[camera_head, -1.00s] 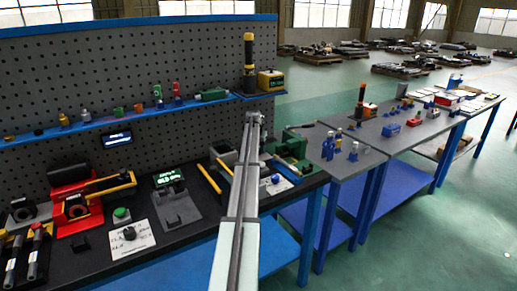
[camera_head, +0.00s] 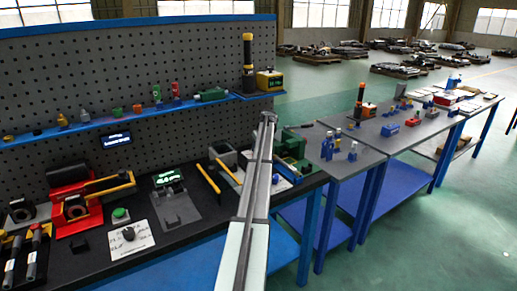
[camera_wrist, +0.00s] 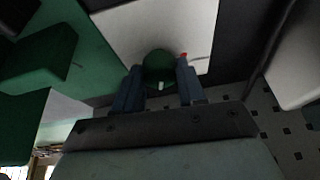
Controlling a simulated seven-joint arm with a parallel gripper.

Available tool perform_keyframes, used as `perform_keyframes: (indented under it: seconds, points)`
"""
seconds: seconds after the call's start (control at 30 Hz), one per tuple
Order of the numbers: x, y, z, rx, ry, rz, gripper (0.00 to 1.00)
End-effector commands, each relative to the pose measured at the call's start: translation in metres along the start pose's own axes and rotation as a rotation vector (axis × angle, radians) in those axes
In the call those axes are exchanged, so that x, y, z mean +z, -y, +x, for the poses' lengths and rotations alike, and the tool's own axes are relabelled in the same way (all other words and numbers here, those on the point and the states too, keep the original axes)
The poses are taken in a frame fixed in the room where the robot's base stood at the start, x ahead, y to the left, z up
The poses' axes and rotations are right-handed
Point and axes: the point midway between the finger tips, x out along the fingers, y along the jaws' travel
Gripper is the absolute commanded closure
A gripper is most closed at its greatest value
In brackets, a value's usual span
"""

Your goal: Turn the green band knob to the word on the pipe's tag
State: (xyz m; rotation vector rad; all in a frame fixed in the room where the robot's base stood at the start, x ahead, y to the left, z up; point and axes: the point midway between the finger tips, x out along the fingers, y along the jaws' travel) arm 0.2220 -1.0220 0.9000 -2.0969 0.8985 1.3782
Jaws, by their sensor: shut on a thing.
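The green knob (camera_wrist: 159,66) sits in front of a white plate (camera_wrist: 190,28) in the wrist view. A short white mark shows on the knob, and a small red mark shows on the plate beside it. The two dark blue fingers of my gripper (camera_wrist: 158,84) are shut on the knob, one on each side. In the head view my arm covers my gripper and the green knob. No readable word or pipe tag can be made out in either view.
A green machine (camera_head: 292,148) stands at the bench's right end, close to my arm. A green body (camera_wrist: 75,60) fills the left of the wrist view. On the bench to the left are a grey stand (camera_head: 178,205), a white card (camera_head: 130,238) and a red fixture (camera_head: 75,205).

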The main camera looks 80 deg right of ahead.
Motion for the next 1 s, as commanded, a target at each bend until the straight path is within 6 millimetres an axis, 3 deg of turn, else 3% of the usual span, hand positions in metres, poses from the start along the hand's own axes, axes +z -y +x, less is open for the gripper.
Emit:
perform_keyframes:
  seconds: [0.4,1.0]
  points:
    - [-0.0009,-0.0003,0.0004,-0.08,0.007,-0.189,0.91]
    - [-0.0002,0.0002,0.0004,-0.094,0.009,-0.22,0.91]
